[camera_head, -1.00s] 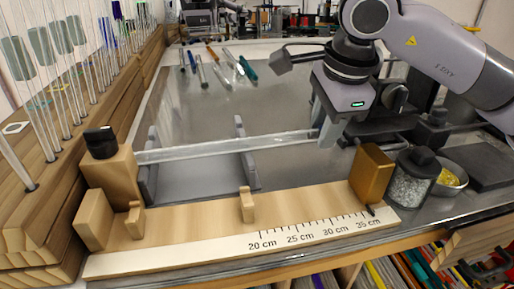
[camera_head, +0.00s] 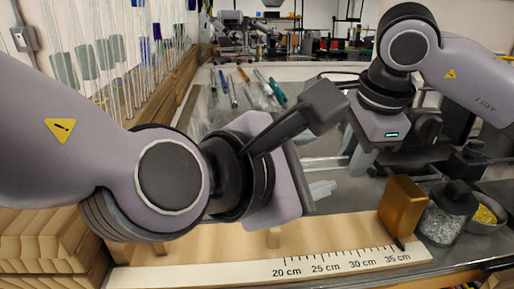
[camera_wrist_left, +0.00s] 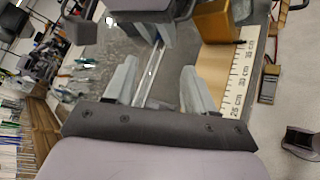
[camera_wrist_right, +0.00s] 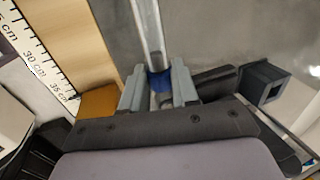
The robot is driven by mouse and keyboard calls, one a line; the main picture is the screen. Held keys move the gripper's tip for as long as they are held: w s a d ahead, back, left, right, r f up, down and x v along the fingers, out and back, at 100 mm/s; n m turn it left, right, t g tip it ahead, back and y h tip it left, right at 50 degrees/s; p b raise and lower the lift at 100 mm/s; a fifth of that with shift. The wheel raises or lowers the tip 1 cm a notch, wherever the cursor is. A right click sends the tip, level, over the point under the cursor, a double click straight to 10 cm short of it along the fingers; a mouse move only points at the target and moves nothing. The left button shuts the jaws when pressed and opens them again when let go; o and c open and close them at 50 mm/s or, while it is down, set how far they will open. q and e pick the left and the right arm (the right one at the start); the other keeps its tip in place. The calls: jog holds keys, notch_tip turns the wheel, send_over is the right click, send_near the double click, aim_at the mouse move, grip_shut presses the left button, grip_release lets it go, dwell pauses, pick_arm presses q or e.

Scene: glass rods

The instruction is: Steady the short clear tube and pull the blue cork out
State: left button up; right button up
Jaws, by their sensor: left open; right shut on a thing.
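The short clear tube (camera_wrist_left: 150,76) runs between the fingers of my open left gripper (camera_wrist_left: 158,70) in the left wrist view, without visible grip. In the head view only a short stretch of the tube (camera_head: 328,162) shows; my left arm hides the rest. The blue cork (camera_wrist_right: 159,81) sits at the tube's near end in the right wrist view, between the fingers of my right gripper (camera_wrist_right: 158,88), which is shut on it. The right gripper (camera_head: 362,158) also shows in the head view, beyond the left one.
A wooden board with a ruler (camera_head: 340,262) lies in front, with a gold block (camera_head: 401,207) at its right end.

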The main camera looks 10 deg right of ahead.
aim_at(327, 165)
pick_arm(q)
jog(key=w+d+f+m, duration=0.1)
jog(key=w+d+f, duration=0.1)
jog(key=w+d+f+m, duration=0.1)
jog(key=w+d+f, duration=0.1)
jog(key=w, duration=0.1)
jog(key=w+d+f+m, duration=0.1)
jog(key=w+d+f, duration=0.1)
jog(key=shift+w+d+f+m+t, duration=0.1)
jog(key=shift+w+d+m+t, duration=0.1)
jog(key=shift+w+m+t, duration=0.15)
dwell(0.4)
grip_shut()
